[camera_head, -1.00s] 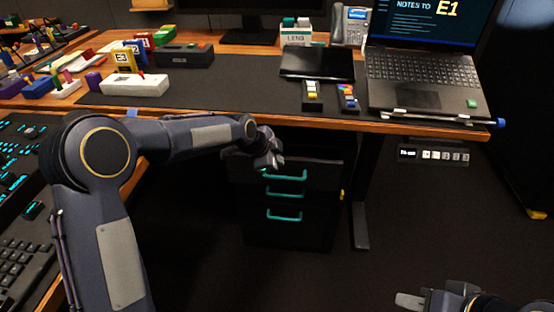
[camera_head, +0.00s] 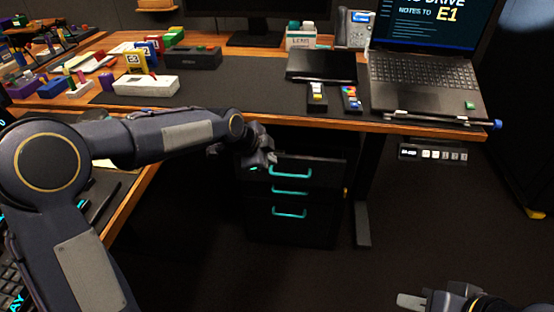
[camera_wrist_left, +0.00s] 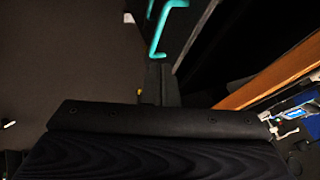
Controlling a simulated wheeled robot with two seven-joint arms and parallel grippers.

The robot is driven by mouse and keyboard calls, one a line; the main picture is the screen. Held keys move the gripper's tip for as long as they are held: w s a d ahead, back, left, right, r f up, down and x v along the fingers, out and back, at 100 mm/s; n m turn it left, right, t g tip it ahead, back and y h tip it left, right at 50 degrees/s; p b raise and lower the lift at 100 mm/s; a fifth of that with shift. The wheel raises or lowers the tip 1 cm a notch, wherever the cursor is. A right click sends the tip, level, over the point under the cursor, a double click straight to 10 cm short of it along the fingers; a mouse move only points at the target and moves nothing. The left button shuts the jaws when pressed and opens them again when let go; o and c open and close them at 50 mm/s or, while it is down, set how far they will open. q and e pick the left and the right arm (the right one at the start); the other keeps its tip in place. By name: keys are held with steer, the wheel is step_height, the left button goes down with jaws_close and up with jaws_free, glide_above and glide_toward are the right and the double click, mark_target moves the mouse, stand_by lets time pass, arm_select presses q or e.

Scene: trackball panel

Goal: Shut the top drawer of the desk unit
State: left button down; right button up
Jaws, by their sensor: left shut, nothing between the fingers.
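The black desk unit (camera_head: 262,222) stands under the desk, with teal handles on its drawers. The top drawer's handle (camera_head: 291,174) looks larger and nearer than the ones below, so the top drawer appears to stick out somewhat. My left gripper (camera_head: 270,159) is shut and empty at the upper left of that handle; I cannot tell whether it touches the drawer. In the left wrist view its dark fingers (camera_wrist_left: 159,72) point toward a teal handle (camera_wrist_left: 166,28). My right gripper (camera_head: 412,300) shows only partly at the bottom right, away from the unit.
The desk's wooden front edge (camera_head: 330,123) runs just above the left gripper and unit. A laptop (camera_head: 425,80) and small devices stand on the desk. A desk leg (camera_head: 362,200) is right of the unit. Floor in front is clear.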

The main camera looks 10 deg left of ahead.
arm_select(q)
steer(key=s+f+m+g+y+p, duration=0.1)
steer(key=s+f+m+g+y, duration=0.2)
steer(key=s+f+y, duration=0.55)
steer(key=m+t+h+p, duration=0.2)
steer(key=m+t+h, duration=0.2)
steer(key=m+t, duration=1.15)
glide_toward(319, 162)
steer(key=shift+m, duration=0.35)
steer(key=w+b, duration=0.2)
steer(key=w, duration=0.4)
steer(key=shift+w+a+b, duration=0.1)
steer(key=shift+w+b, duration=0.25)
steer(key=shift+w, duration=0.05)
steer(key=shift+r, duration=0.1)
